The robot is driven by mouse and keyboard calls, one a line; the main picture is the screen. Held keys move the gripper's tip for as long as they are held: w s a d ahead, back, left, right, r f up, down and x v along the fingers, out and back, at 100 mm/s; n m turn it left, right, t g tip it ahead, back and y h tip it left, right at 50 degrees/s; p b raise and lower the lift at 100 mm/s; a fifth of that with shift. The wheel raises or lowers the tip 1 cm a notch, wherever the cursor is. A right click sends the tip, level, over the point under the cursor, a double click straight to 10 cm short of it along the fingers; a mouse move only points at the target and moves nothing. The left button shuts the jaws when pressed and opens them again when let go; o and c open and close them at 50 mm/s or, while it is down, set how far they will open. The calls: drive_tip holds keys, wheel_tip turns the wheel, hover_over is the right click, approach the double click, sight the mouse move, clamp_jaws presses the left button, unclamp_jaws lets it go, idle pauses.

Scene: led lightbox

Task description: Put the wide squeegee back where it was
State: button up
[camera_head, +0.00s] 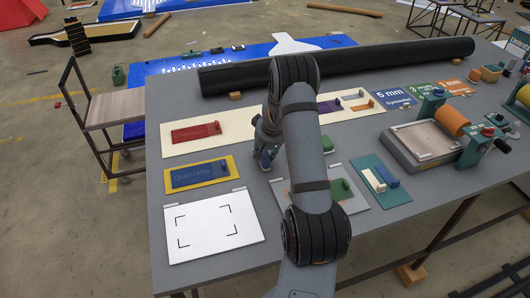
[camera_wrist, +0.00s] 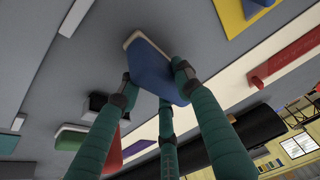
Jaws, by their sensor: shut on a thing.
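In the wrist view my gripper (camera_wrist: 155,88) is shut on a wide blue squeegee (camera_wrist: 153,70) with a pale cream edge. Its green fingers sit on both sides of the blue body, and the pale edge points away from the palm. No label on it can be read. In the head view my gripper (camera_head: 266,155) is over the middle of the grey table, right of the yellow board, and my arm hides most of it. The held squeegee cannot be made out clearly there.
A yellow board (camera_head: 229,184) with a blue piece and a long cream board (camera_head: 235,143) with a red piece (camera_head: 195,133) lie left. A white sheet (camera_head: 215,226) lies in front. A black roll (camera_head: 400,57) spans the back. A teal board (camera_head: 386,198) and a roller device (camera_head: 425,145) stand right.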

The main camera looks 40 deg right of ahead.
drive_tip(key=o, duration=1.1)
drive_tip(key=shift+r+p, duration=0.35)
drive_tip(key=shift+r, duration=0.1)
drive_tip(key=b+v, duration=0.1)
drive_tip(key=v, duration=1)
drive_tip(key=shift+s+r, duration=0.2)
drive_tip(key=shift+s, duration=0.05)
drive_tip(key=shift+o, duration=0.6)
